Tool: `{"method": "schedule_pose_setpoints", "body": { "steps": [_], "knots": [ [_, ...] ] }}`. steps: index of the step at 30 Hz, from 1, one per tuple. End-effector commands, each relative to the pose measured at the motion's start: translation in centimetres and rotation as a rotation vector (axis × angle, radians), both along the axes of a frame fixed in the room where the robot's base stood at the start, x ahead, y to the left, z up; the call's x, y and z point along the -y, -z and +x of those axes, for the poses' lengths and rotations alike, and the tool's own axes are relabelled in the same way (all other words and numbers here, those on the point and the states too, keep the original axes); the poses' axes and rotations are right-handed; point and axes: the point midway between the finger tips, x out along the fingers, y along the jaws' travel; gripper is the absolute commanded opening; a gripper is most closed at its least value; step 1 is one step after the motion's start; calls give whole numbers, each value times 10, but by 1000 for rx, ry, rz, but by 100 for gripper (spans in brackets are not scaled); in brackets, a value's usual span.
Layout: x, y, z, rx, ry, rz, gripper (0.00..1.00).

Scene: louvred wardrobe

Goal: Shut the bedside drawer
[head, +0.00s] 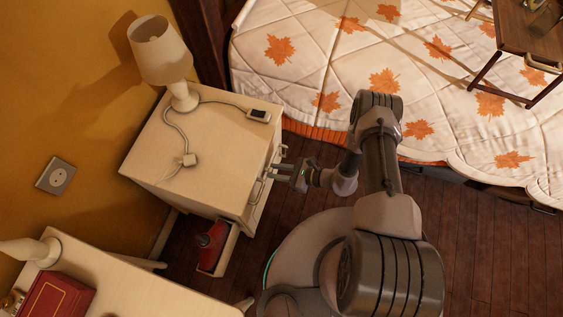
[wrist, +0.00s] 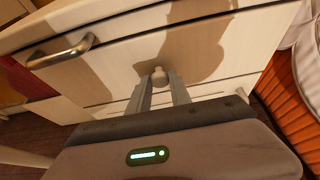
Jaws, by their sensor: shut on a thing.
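The cream bedside cabinet (head: 210,140) stands against the yellow wall. A drawer (head: 231,243) sticks out low at the left end of its front, with a red object (head: 211,240) inside. My gripper (head: 277,172) is at the right part of the cabinet front. In the wrist view its two fingers (wrist: 158,85) are shut on a small round pale knob (wrist: 158,74) on a pale front panel (wrist: 105,72). A metal bar handle (wrist: 62,51) is to the left of the knob. I cannot tell whether the knob's panel is fully flush.
A lamp (head: 160,52), a cable (head: 178,132) and a small device (head: 258,115) are on the cabinet top. The quilted bed (head: 335,55) is at the back right. A second pale table (head: 105,287) with a red box (head: 55,297) is at the lower left. Wooden floor (head: 480,240) is clear at the right.

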Motion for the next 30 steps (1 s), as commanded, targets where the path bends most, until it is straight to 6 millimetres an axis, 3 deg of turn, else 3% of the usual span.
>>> {"method": "schedule_pose_setpoints", "body": {
  "steps": [8,9,12,25,30],
  "knots": [
    [-2,-1,2,7,2,3,0],
    [-2,-1,2,7,2,3,29],
    [-2,-1,2,7,2,3,46],
    [-1,-1,1,5,2,1,46],
    [18,-12,-4,4,7,2,46]
  ]
}}
